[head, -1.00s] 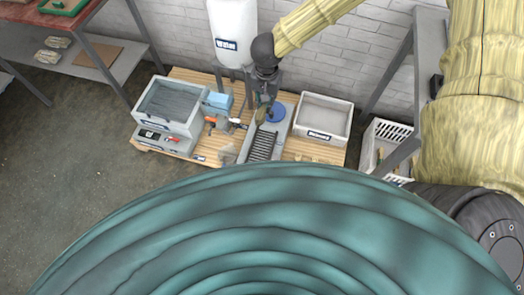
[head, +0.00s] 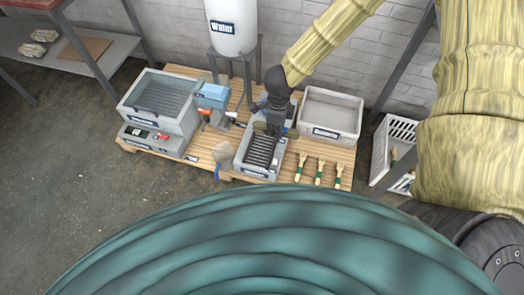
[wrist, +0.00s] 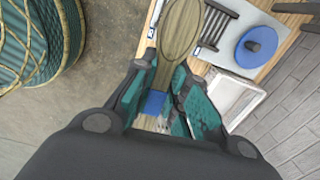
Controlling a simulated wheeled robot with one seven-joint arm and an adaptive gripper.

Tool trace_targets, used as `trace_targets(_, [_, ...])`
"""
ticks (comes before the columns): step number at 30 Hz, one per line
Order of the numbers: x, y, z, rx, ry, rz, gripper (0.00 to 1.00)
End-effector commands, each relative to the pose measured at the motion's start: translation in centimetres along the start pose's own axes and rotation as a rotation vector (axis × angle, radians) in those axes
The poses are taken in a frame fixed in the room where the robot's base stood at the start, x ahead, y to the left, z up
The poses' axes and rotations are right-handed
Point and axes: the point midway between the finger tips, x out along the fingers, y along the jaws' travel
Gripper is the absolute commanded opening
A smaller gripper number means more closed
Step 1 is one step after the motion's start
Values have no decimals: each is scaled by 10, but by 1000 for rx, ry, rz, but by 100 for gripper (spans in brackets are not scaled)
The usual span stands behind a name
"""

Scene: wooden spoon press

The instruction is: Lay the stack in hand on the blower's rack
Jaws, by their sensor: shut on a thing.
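My gripper (head: 268,128) is shut on a stack of wooden spoons, seen from above in the wrist view (wrist: 180,28) with a blue band (wrist: 153,102) near the fingers. How many spoons are stacked is hidden. The blower is a grey unit with a dark slatted rack (head: 260,152) on its front part; the slats also show in the wrist view (wrist: 213,25), right of the spoon bowl. In the head view the gripper is over the back end of the rack. Whether the stack touches the rack cannot be told.
The blower stands on a wooden pallet (head: 203,158). A grey bin (head: 162,97) is on its left, a pale tray (head: 330,108) on its right. Several green-banded wooden pieces (head: 319,172) lie at front right. A water tank (head: 232,25) stands behind; a white crate (head: 392,150) is further right.

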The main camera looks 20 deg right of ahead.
Motion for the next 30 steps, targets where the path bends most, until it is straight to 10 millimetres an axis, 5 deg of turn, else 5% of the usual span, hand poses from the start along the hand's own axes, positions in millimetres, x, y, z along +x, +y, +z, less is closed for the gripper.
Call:
trace_targets(3, [33, 2, -6, 165, 1, 0, 0])
trace_targets(30, [192, 10, -52, 1442, 14, 4, 0])
